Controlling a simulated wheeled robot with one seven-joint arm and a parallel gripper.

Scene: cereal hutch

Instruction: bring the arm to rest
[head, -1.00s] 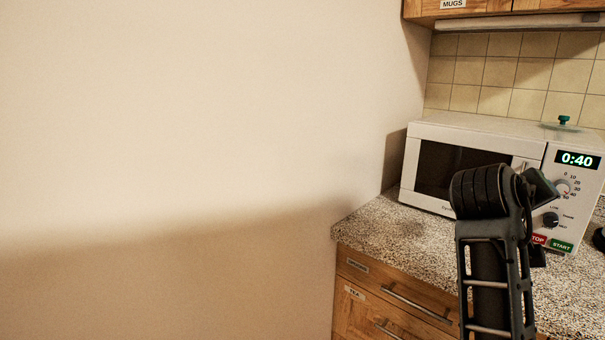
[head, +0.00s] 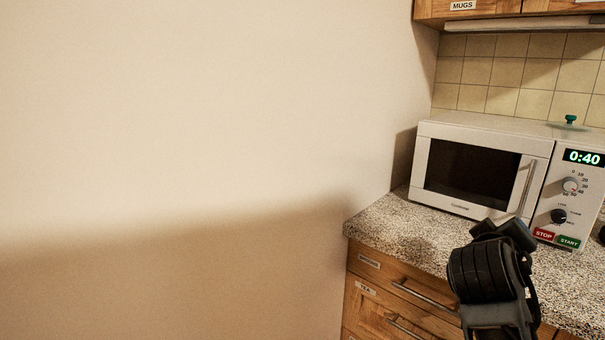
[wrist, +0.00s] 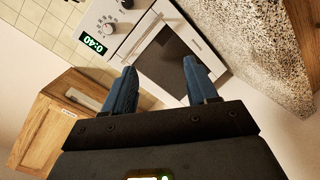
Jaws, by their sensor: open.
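My arm shows at the lower right of the head view, in front of the counter and lower than the microwave's door; its fingers cannot be made out there. In the wrist view my gripper (wrist: 158,85) has its two blue fingers apart, with nothing between them. Beyond the fingers is the white microwave (wrist: 150,40), which also shows in the head view (head: 440,133). Its door is shut and its display reads 0:40.
The speckled counter (head: 385,222) carries the microwave, with wooden drawers (head: 372,283) below. A wooden wall cabinet (head: 430,9) labelled MUGS hangs above. A green-knobbed lid (head: 570,119) lies on the microwave. Bare wall (head: 180,120) fills the left.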

